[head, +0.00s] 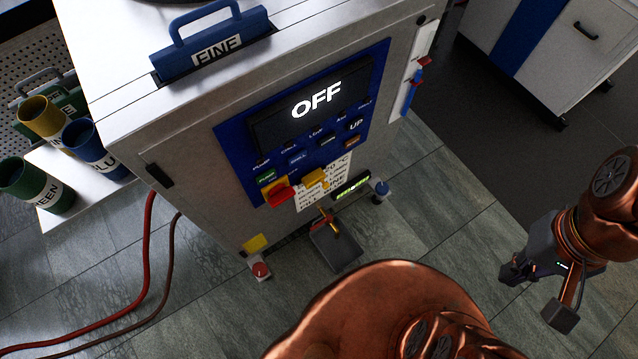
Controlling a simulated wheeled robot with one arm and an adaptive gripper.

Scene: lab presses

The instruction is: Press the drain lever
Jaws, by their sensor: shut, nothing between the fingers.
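A light grey lab machine (190,185) stands at the centre with a blue control panel whose display reads OFF. A blue handle with a red end (413,88) is on the machine's right side. A dark foot pedal (336,249) is at its base. I cannot read which one is marked drain. My gripper (518,268) is shut and empty at the right, well apart from the machine, above the floor.
Yellow, blue and green cups (35,188) stand on a white shelf at the left. A blue-handled insert marked FINE (215,48) sits in the machine top. Red hoses (145,265) cross the floor. A white and blue cabinet (570,40) is at the back right.

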